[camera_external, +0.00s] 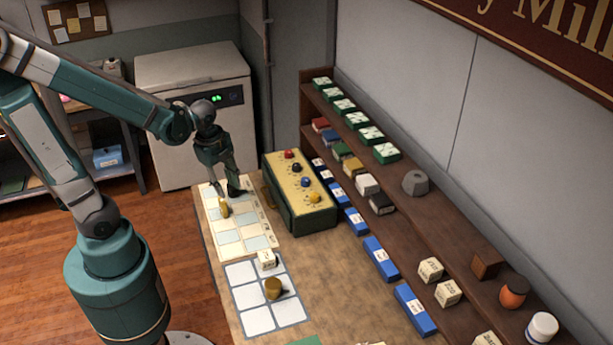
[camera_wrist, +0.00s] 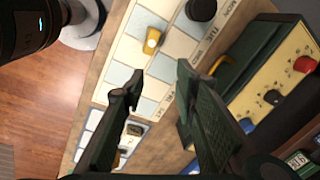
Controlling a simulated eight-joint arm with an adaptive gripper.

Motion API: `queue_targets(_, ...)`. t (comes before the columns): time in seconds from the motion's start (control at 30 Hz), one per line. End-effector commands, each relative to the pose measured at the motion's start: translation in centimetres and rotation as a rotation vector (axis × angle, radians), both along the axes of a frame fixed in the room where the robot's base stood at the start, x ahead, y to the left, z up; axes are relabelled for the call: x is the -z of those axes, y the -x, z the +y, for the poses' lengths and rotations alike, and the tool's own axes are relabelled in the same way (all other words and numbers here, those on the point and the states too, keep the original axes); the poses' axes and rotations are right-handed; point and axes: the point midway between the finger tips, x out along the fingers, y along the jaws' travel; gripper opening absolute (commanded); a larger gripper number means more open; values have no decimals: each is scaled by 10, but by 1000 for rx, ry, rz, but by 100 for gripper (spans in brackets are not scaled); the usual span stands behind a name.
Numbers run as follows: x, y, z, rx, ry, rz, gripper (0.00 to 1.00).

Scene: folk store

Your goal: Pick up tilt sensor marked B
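My gripper (camera_external: 228,188) hangs low over the far paper sheet, just beyond a small yellow piece (camera_external: 225,209). In the wrist view my gripper (camera_wrist: 157,82) is open, with nothing between its two dark fingers, and the yellow piece (camera_wrist: 152,41) lies past the fingertips. A white block with dark marks (camera_external: 267,260) sits at the near grid's upper edge; it also shows between the fingers in the wrist view (camera_wrist: 136,129), farther away than they are. A brass-coloured round piece (camera_external: 273,288) stands on the near grid. No letter B is readable, so I cannot tell which thing is the tilt sensor.
A green box with a cream top and coloured knobs (camera_external: 300,186) stands right of the sheet. Shelves (camera_external: 455,262) along the wall hold blue boxes, cream blocks and jars. A dark round piece (camera_wrist: 200,9) sits on the sheet. Brown table surface (camera_external: 325,270) is clear beside the grid.

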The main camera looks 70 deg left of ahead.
Motion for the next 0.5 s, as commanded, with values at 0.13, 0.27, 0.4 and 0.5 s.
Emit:
queue_targets(0.13, 19, 4, 13, 111, -2, 53, 29)
queue_targets(0.27, 34, 9, 22, 204, 2, 95, 29)
queue_targets(0.4, 45, 14, 29, 280, 10, 127, 29)
queue_targets(0.5, 50, 16, 32, 313, 14, 139, 29)
